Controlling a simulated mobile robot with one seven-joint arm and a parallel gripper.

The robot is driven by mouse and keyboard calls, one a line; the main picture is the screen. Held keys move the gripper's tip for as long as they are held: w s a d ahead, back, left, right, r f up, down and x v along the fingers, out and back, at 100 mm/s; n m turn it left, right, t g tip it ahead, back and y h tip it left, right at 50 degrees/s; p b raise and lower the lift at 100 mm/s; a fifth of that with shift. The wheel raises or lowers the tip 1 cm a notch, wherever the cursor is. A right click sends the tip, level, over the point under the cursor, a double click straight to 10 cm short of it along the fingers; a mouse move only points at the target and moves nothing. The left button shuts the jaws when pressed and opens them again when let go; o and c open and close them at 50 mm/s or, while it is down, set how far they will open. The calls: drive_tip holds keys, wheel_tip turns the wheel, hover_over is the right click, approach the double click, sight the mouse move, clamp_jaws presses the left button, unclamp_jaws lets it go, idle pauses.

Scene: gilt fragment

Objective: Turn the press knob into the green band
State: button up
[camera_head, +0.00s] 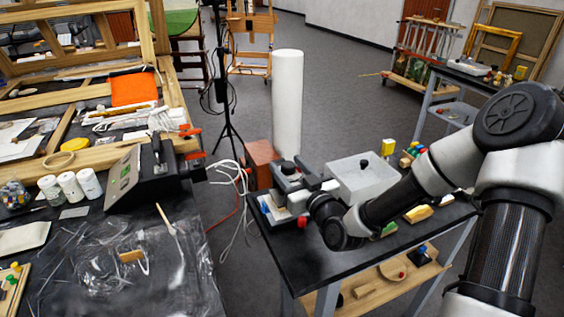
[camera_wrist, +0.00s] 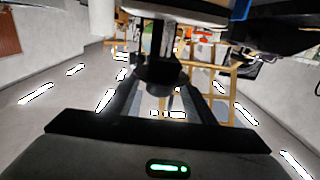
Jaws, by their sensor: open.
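In the head view, a small grey and black press (camera_head: 287,174) with a pale base stands at the near left corner of the black table (camera_head: 293,252). My arm comes in from the right, and its end is at the press. In the wrist view, the fingers of my gripper (camera_wrist: 161,92) are open, one on each side of a dark round knob (camera_wrist: 163,75) that hangs below a dark upright part. I cannot tell whether either finger touches it. The green band does not show clearly in either view.
A pale box (camera_head: 362,180) stands on the same table, right of the press, with coloured blocks behind it. A tall white roll (camera_head: 287,95) stands behind the press. The left bench carries a black device (camera_head: 145,180) and white jars. Loose cables hang between bench and table.

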sight(282, 160)
drive_tip(key=shift+x, duration=2.05)
drive_tip(key=c, duration=1.1)
